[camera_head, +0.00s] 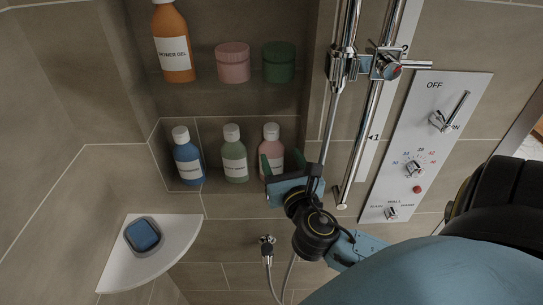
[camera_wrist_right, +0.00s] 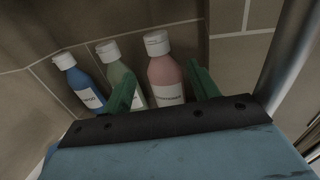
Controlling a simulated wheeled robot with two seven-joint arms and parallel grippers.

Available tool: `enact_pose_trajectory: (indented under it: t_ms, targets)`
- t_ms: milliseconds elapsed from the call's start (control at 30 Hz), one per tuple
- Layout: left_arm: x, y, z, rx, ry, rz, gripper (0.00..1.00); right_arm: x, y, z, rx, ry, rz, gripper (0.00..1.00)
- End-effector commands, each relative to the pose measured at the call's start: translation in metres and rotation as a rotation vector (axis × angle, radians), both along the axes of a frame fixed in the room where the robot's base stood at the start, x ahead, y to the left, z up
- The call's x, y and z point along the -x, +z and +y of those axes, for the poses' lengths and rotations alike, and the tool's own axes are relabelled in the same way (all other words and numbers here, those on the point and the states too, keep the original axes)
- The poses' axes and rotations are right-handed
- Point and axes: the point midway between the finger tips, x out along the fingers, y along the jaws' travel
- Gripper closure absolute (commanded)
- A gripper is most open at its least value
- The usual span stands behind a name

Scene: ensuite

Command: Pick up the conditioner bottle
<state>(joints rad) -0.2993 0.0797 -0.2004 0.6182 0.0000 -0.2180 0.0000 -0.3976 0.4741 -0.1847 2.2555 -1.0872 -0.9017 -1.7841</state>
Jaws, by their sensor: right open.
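The pink bottle with a white cap (camera_head: 271,148) stands upright in the lower wall niche, rightmost of three bottles. Its label looks like it reads conditioner in the right wrist view (camera_wrist_right: 166,78), though the print is small. My right gripper (camera_head: 282,160) is open in front of the niche, with its green fingers to either side of the pink bottle. In the right wrist view the fingers (camera_wrist_right: 160,74) stand left and right of the bottle, and I cannot tell whether they touch it. The bottle's lower part is hidden by the gripper. My left gripper is out of view.
A green bottle (camera_head: 234,155) stands just left of the pink one, with a blue bottle (camera_head: 187,158) beyond. The upper niche holds an orange shower gel bottle (camera_head: 174,45) and two jars. The chrome shower rail (camera_head: 361,115) is close to the right.

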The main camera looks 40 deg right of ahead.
Motion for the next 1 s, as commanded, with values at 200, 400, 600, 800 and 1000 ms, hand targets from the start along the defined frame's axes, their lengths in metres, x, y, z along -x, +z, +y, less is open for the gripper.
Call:
enact_pose_trajectory:
  t_ms: [200, 400, 600, 800, 1000]
  targets:
    - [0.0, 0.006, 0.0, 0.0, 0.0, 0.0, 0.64, -0.029, 0.001, -0.015, -0.002, -0.002, -0.001, 0.4]
    - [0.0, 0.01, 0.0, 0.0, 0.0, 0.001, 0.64, -0.042, 0.003, -0.021, -0.003, -0.002, -0.001, 0.4]
    - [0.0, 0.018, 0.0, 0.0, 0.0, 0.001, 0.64, -0.07, 0.007, -0.033, -0.002, -0.003, 0.0, 0.4]
    - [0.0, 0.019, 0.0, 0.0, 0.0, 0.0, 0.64, -0.081, 0.005, -0.039, -0.005, -0.002, 0.001, 0.4]
    - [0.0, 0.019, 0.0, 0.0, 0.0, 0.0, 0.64, -0.081, 0.004, -0.039, -0.005, -0.002, 0.001, 0.43]
